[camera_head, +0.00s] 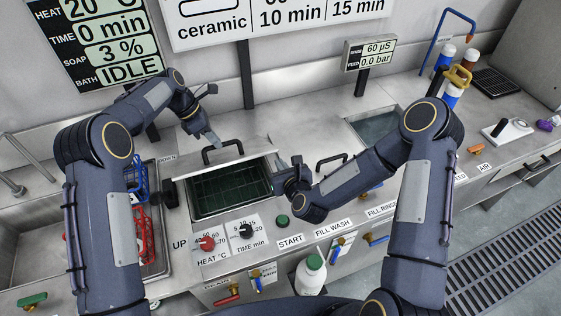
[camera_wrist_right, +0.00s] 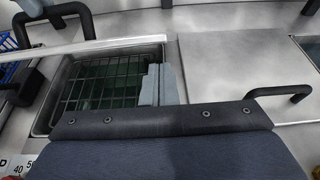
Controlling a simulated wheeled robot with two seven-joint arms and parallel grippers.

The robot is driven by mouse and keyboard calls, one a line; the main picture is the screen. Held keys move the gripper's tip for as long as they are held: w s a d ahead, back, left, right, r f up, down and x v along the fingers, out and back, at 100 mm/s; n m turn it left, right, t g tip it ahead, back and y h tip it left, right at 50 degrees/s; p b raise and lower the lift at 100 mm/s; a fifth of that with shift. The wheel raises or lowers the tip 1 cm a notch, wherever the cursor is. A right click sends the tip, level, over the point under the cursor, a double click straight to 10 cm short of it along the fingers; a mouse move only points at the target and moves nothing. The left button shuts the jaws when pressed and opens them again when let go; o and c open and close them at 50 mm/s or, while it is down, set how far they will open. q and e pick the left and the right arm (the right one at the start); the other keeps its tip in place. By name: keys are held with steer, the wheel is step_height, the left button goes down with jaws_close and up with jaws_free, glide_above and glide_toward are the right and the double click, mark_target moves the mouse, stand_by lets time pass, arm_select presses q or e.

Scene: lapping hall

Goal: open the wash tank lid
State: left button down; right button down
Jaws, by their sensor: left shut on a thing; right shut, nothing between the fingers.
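The wash tank lid (camera_head: 232,157) is a grey metal plate at the back of the wash tank (camera_head: 225,205). The tank's front part is uncovered and shows dark green liquid and a wire rack. The lid's black handle (camera_head: 222,152) also shows in the right wrist view (camera_wrist_right: 52,18). My left gripper (camera_head: 213,138) is shut on this handle; the exact finger contact is small in the picture. My right gripper (camera_head: 277,180) is shut and empty near the tank's right edge. Its fingers (camera_wrist_right: 158,85) show over the rack's right side in the right wrist view.
Right of the tank lies another closed lid with a black handle (camera_head: 331,161), close to my right gripper. A rinse tank (camera_head: 378,127) stands open behind it. Red and black knobs and a green start button (camera_head: 282,221) line the front. A sink (camera_head: 30,235) holds blue and red racks.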

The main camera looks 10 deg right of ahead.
mark_target(276, 151)
arm_select(q)
steer(key=shift+w+a+f, duration=0.4)
arm_select(e)
steer(key=shift+w+a+r, duration=0.1)
steer(key=shift+w+r, duration=0.25)
steer(key=shift+r, duration=0.05)
steer(key=shift+w+r, duration=0.5)
steer(key=shift+r, duration=0.35)
arm_select(q)
steer(key=c, duration=1.5)
jaws_free()
steer(key=shift+w+d, duration=0.15)
steer(key=shift+o, duration=0.5)
arm_select(e)
steer(key=shift+w+f, duration=0.15)
arm_select(q)
steer(key=shift+d+r, duration=0.1)
steer(key=shift+r, duration=0.05)
